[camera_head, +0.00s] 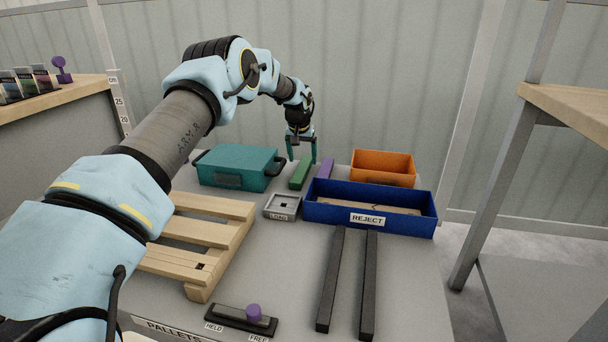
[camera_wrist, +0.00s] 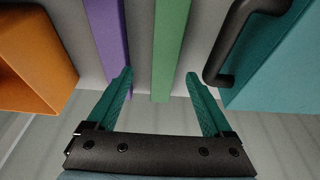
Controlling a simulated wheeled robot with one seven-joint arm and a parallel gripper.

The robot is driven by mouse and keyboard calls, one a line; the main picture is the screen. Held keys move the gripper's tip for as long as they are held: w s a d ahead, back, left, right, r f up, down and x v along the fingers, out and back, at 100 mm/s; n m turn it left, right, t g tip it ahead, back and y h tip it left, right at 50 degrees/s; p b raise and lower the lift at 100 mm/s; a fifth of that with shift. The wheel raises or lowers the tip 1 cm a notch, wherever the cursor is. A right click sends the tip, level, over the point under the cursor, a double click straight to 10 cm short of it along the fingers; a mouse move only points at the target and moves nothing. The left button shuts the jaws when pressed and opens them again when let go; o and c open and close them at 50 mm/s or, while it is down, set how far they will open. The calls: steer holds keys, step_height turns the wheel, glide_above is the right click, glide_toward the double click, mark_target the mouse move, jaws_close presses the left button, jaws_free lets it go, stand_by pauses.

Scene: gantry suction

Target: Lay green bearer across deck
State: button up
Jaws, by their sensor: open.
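The green bearer (camera_head: 301,172) lies on the table between the teal case and a purple bar. In the wrist view the green bearer (camera_wrist: 170,45) runs up the middle, between the open fingers. My gripper (camera_head: 301,157) is open above the bearer's far end, and nothing is held. The wrist view shows my gripper (camera_wrist: 158,78) with one teal finger on each side of the bearer. The wooden slatted deck (camera_head: 207,231) lies at the left of the table, partly hidden behind my arm.
A purple bar (camera_head: 325,169) lies right of the bearer, and the teal case (camera_head: 238,167) stands left. An orange bin (camera_head: 382,165) and a blue REJECT tray (camera_head: 369,207) stand right. A small grey LOAD tray (camera_head: 283,207) and two dark rails (camera_head: 331,280) are in front.

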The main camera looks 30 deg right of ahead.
mark_target(302, 168)
steer(key=shift+w+a+b+x, duration=0.1)
steer(key=shift+w+b+x, duration=0.1)
steer(key=shift+x, duration=1.15)
steer(key=shift+w+a+b+x, duration=0.1)
steer(key=shift+w+b+x, duration=0.05)
steer(key=shift+x, duration=1.25)
steer(key=shift+r, duration=0.1)
jaws_close()
